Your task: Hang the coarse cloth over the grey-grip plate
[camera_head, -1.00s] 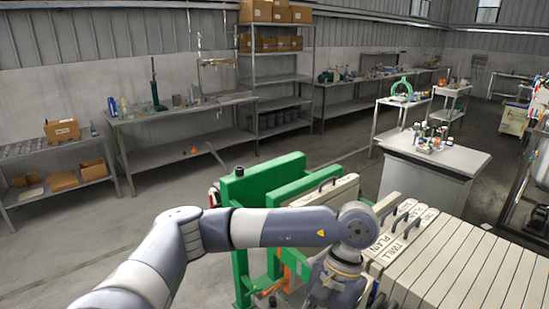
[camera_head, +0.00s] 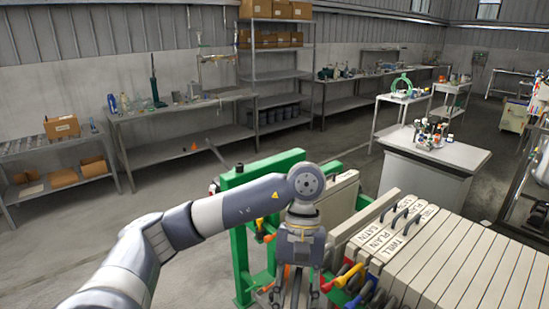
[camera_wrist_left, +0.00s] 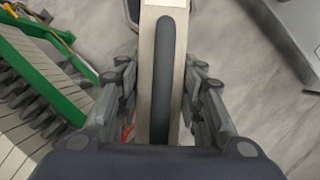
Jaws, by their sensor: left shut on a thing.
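My left gripper (camera_head: 298,280) hangs pointing down over the near side of the green press frame (camera_head: 240,176). In the left wrist view its fingers (camera_wrist_left: 165,100) are shut around a narrow beige plate (camera_wrist_left: 146,60) with a long dark grey grip (camera_wrist_left: 164,75) on top. In the head view my gripper and the picture's lower edge hide most of that plate. Beige plates (camera_head: 450,265) stand packed at the right, some labelled TWILL and PLAIN, with dark loop handles. I cannot make out which is the coarse cloth. My right gripper is not in view.
Yellow, red and blue side handles (camera_head: 350,278) stick out near the plate pack. A grey cabinet (camera_head: 433,165) with small bottles stands behind. Benches (camera_head: 185,110) and shelving (camera_head: 276,75) line the wall. The floor left of the press is clear.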

